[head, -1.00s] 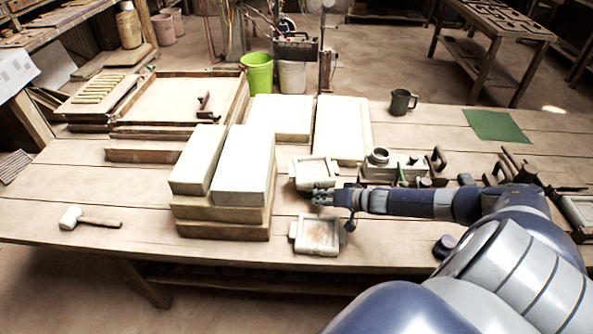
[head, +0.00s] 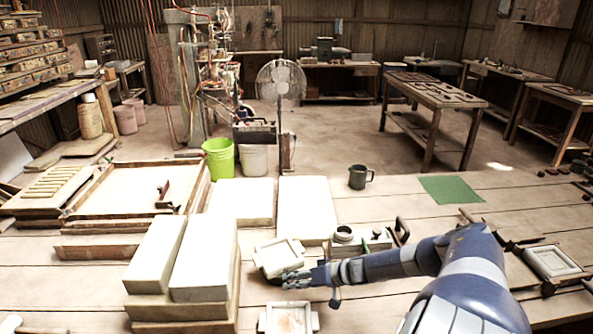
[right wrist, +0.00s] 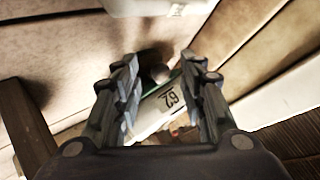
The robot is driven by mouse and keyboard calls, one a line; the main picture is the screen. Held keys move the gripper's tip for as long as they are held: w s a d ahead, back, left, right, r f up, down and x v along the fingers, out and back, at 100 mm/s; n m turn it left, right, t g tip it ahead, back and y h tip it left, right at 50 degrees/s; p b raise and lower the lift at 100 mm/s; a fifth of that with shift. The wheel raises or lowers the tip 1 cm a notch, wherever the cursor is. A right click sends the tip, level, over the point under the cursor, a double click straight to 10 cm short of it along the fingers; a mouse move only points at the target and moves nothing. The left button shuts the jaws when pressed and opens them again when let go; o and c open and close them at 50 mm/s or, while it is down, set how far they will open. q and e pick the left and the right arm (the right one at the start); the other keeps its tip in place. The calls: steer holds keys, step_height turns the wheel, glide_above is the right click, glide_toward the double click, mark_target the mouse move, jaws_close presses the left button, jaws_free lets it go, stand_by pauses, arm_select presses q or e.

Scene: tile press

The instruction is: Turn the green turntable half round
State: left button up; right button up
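My right gripper (head: 294,280) is at the near side of a pale square tile mould (head: 280,257) in the head view. In the right wrist view its two fingers (right wrist: 165,95) stand apart. Whether the fingers touch anything is unclear. My left gripper is out of view.
Stacked pale blocks (head: 205,262) stand left of the gripper. A second mould (head: 288,318) lies nearer. A grey box with a round top (head: 358,240) stands to the right. A dark mug (head: 359,177) and a flat green sheet (head: 450,189) lie farther back, with clear table around them.

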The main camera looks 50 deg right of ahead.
steer(key=v, duration=0.7)
steer(key=shift+s, duration=0.15)
stand_by(0.4)
steer(key=shift+r, duration=0.2)
stand_by(0.3)
